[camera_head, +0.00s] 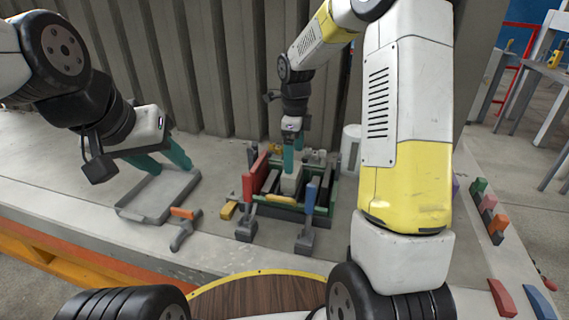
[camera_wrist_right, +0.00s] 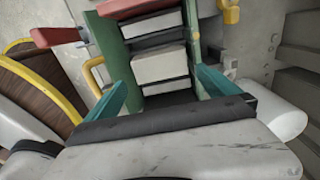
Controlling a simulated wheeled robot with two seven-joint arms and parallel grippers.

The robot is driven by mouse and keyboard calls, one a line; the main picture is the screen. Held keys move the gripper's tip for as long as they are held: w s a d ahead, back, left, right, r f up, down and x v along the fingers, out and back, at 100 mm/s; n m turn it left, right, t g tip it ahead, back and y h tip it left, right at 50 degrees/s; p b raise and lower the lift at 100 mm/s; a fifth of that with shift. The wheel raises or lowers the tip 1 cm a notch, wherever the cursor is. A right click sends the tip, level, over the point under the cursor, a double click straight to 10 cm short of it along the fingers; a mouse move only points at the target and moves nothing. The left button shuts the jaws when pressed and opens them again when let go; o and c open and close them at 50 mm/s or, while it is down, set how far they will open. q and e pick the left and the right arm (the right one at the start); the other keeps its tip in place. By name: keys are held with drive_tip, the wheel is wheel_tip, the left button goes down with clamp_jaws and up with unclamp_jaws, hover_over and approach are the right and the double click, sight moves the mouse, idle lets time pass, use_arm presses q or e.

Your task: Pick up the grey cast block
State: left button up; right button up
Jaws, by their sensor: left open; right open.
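The grey cast block (camera_head: 289,185) sits in the green mould frame (camera_head: 262,207) in the middle of the platform. In the right wrist view a pale grey block face (camera_wrist_right: 160,66) lies between the green side walls, with another pale block face (camera_wrist_right: 150,25) beyond it. My right gripper (camera_head: 293,166) is open and points down right above the block. Its teal fingertips (camera_wrist_right: 162,77) stand apart on either side of the nearer block face; I cannot tell whether they touch it. My left gripper (camera_head: 165,160) is open and empty over the grey tray (camera_head: 135,215).
An orange-handled tool (camera_head: 183,225) lies between tray and mould. A white cylinder (camera_head: 350,148) stands behind the mould at right. Coloured blocks (camera_head: 486,205) line the right side. A ribbed wall (camera_head: 215,80) closes the back.

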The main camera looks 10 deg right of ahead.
sight(289, 183)
drive_tip(key=f, duration=0.6)
drive_tip(key=shift+w+a+f, duration=0.2)
drive_tip(key=shift+a+f, duration=0.05)
drive_tip(key=shift+f, duration=0.1)
drive_tip(key=shift+r, duration=0.1)
drive_tip(key=c, duration=1.5)
